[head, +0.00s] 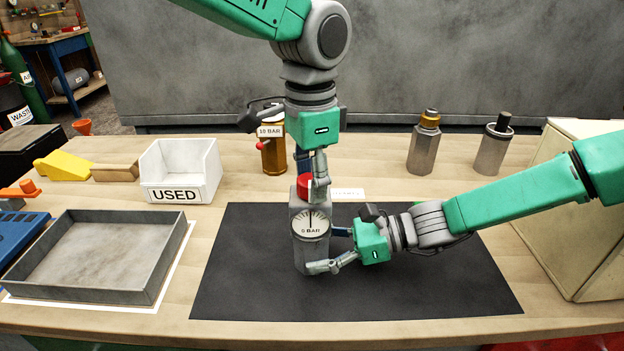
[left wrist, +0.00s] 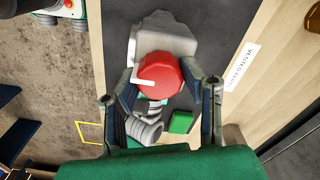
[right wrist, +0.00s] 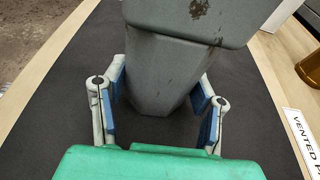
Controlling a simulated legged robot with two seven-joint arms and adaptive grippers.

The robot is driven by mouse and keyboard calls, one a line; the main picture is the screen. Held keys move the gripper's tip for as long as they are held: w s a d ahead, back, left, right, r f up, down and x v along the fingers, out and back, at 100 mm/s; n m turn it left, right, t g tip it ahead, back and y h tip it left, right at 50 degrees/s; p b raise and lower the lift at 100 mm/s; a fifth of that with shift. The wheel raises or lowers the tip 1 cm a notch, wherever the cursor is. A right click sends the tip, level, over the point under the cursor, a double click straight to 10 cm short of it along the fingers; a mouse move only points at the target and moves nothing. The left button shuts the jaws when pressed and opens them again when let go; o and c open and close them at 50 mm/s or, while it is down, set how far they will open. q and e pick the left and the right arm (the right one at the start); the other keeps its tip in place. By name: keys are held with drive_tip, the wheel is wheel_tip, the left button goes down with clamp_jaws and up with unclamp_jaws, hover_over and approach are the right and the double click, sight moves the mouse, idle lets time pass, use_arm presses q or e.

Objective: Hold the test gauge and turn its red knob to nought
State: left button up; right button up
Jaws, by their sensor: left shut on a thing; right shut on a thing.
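The test gauge (head: 311,252) is a grey block standing upright on the black mat. Its round white dial (head: 311,222) faces me, reads "0 BAR", and its needle points about straight up. The red knob (head: 303,187) sits on top; the left wrist view shows it (left wrist: 163,75) with a white pointer mark toward the left. My left gripper (head: 314,182) comes down from above, shut on the knob, one finger partly covering it. My right gripper (head: 330,250) comes from the right, shut on the lower gauge body, which shows between its fingers in the right wrist view (right wrist: 170,75).
A white USED bin (head: 180,192) and an empty grey tray (head: 60,287) stand left. Two metal cylinders stand back right and a beige box (head: 575,230) at right. The black mat (head: 430,293) is otherwise clear.

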sight(311, 178)
use_arm(q)
drive_tip(key=shift+a, duration=0.1)
idle(0.3)
drive_tip(key=o, duration=1.2)
drive_tip(key=shift+c, duration=0.2)
drive_tip(key=shift+r, duration=0.25)
wheel_tip(311, 178, up, 11)
drive_tip(key=shift+r, duration=0.15)
drive_tip(key=shift+w, duration=0.1)
